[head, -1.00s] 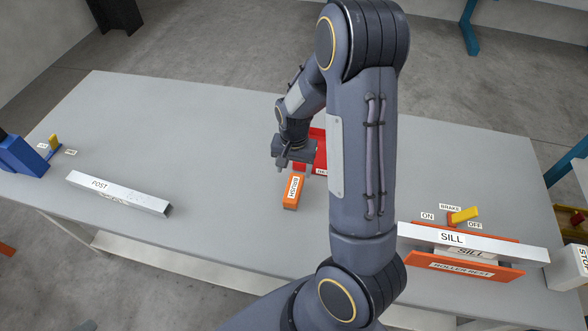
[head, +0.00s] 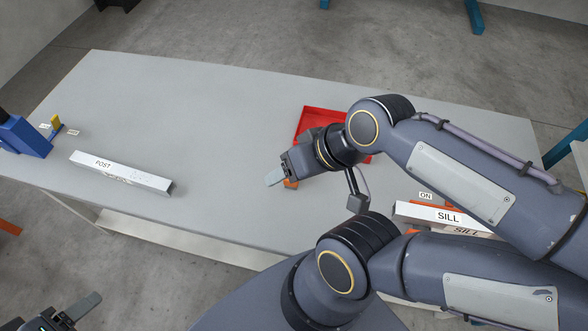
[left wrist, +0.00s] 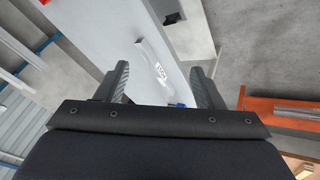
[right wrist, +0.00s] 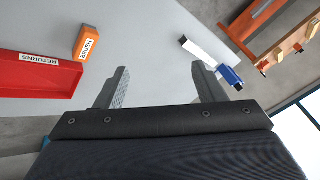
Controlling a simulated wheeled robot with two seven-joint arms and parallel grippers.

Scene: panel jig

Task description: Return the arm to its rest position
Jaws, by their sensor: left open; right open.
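My right arm comes in from the right in the head view and folds over the right half of the table. Its gripper (head: 276,178) hangs over the middle of the table, with nothing seen between its fingers. In the right wrist view its fingers (right wrist: 160,88) are spread wide and empty. My left gripper (head: 68,314) is at the bottom left corner of the head view, off the table's front edge and partly cut off. In the left wrist view its fingers (left wrist: 162,85) are apart and empty.
The red returns tray (head: 312,118) lies behind. The post (head: 120,173) lies at left near a blue fixture (head: 24,138). My arm partly covers the sill (head: 418,212).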

